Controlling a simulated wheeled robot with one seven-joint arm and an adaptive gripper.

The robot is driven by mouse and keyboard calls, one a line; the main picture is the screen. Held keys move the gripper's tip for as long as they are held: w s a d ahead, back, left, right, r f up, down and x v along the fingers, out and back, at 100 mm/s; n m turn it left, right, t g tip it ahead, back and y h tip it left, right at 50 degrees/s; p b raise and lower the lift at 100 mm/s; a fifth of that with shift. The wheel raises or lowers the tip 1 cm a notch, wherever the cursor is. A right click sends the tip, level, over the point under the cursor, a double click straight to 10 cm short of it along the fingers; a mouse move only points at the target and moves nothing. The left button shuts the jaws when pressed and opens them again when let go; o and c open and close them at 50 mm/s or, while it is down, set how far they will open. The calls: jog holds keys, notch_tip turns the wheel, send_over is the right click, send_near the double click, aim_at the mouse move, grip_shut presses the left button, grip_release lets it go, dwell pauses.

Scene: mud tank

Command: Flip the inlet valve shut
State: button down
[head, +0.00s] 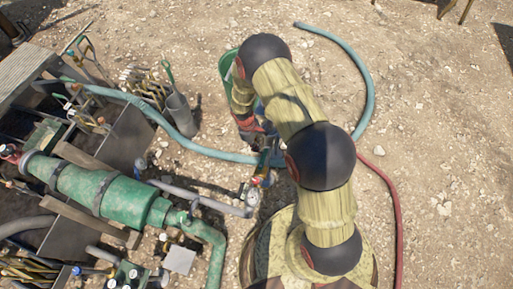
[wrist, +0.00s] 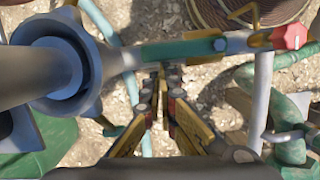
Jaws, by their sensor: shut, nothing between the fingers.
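In the wrist view my gripper (wrist: 160,92) has yellow fingers with dark red and grey joints. It is shut and empty, its tips just below a green bar (wrist: 178,52) that runs left to right. The bar seems to be part of the valve, with a blue bolt (wrist: 220,44) at its right end. I cannot tell whether the tips touch it. A red knob (wrist: 290,37) sits further right on a yellow fitting. In the head view the gripper is partly hidden by my arm, close to the grey pipe's end (head: 235,210).
A large blue-grey flanged pipe (wrist: 62,68) fills the wrist view's upper left. A red hose (head: 393,195) crosses open gravel at right.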

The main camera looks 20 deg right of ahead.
aim_at(266, 150)
jog(key=shift+d, duration=0.2)
jog(key=shift+s+d+m+p, duration=0.3)
jog(key=shift+d+m, duration=0.35)
jog(key=shift+m, duration=0.35)
jog(key=shift+s+d+p, duration=0.4)
jog(key=shift+d+p, duration=0.1)
jog(key=shift+d, duration=0.35)
